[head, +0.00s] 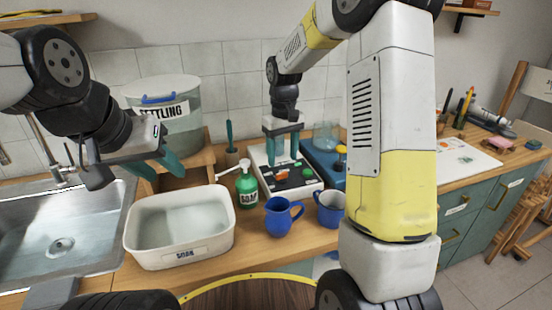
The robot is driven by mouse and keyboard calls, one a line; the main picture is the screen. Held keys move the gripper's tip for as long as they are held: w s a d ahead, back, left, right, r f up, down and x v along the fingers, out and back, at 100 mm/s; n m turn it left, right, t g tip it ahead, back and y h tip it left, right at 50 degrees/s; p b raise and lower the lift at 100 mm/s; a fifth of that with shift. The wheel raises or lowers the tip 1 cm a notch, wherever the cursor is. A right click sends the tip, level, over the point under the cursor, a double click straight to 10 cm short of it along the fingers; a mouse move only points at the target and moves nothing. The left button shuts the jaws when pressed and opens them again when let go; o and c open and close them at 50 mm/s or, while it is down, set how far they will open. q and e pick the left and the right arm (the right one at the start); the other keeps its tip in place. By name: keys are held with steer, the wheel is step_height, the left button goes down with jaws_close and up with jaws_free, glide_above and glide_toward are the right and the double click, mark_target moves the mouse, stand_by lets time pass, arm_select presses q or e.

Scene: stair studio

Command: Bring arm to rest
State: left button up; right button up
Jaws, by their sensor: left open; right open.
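My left gripper (160,168) is open and empty. It hangs at the left, above the gap between the sink and the white tub, in front of the wooden step. My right gripper (283,158) is open and points down over the white tray with dark contents at the back of the counter. Nothing shows between its fingers. My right arm comes in from the upper right and bends over the counter, hiding part of it.
A white soak tub (180,263) with water, a green soap bottle (246,189) and two blue mugs (280,217) (331,205) stand on the counter. The settling bucket (182,130) is behind. A metal sink (60,235) is left. A white tray (262,178) lies under my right gripper.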

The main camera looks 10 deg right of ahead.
steer(key=shift+r, duration=0.9)
steer(key=s+d+r+m+t+y, duration=0.1)
steer(key=s+d+r+m+t, duration=0.15)
steer(key=s+r, duration=0.85)
steer(key=s+r+m+t+y, duration=0.1)
steer(key=s+t, duration=0.2)
steer(key=s, duration=1)
steer(key=shift+s+r+t, duration=0.15)
steer(key=shift+s+t, duration=0.2)
steer(key=shift+s, duration=0.05)
